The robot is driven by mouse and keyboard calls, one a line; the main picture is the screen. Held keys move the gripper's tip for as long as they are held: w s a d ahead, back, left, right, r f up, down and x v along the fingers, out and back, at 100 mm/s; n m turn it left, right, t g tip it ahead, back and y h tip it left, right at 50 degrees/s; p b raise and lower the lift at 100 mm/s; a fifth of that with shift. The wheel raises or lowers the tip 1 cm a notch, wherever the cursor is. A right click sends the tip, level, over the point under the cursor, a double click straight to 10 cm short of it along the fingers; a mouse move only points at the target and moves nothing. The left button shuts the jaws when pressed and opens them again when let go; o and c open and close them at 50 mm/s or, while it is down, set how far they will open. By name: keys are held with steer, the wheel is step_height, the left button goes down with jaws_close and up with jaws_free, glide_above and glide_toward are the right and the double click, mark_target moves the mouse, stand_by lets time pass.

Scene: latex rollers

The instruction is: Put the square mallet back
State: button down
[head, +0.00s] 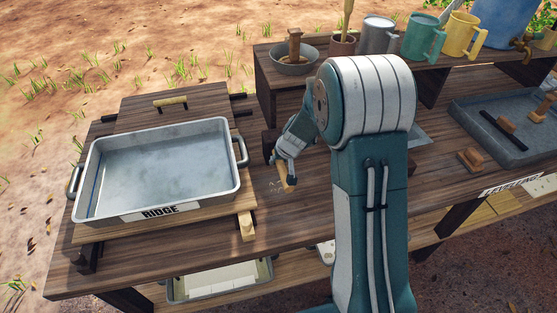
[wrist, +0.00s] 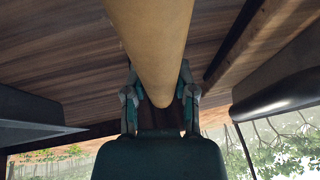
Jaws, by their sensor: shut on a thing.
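My gripper (head: 285,160) is beside the right side of the metal tray, above the wooden table, left of my arm's large upper joint. It is shut on a pale round wooden handle (head: 288,183), which I take for the square mallet's handle. In the wrist view this handle (wrist: 152,40) lies between the two fingers (wrist: 160,98) and runs out of the top of the picture. I cannot make out a square head in either view. A dark wooden block (head: 268,143) shows just behind the gripper, partly hidden.
A metal tray (head: 240,184) labelled RIDGE sits on a board at the left. A raised shelf (head: 262,72) at the back carries a bowl with a pestle and several mugs. A grey tray (head: 470,125) with wooden tools is at the right. Bare tabletop (head: 300,222) lies before the gripper.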

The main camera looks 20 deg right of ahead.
steer(key=shift+d, duration=0.1)
steer(key=shift+c, duration=2.1)
jaws_free()
steer(key=s+a+r, duration=0.1)
steer(key=s+r, duration=1.5)
steer(key=r, duration=0.5)
steer(key=s+r+t+h, duration=0.1)
steer(key=s+r+h, duration=0.1)
steer(key=s, duration=1.2)
steer(key=shift+s+r, duration=0.3)
steer(key=shift+r, duration=0.25)
steer(key=shift+d, duration=0.1)
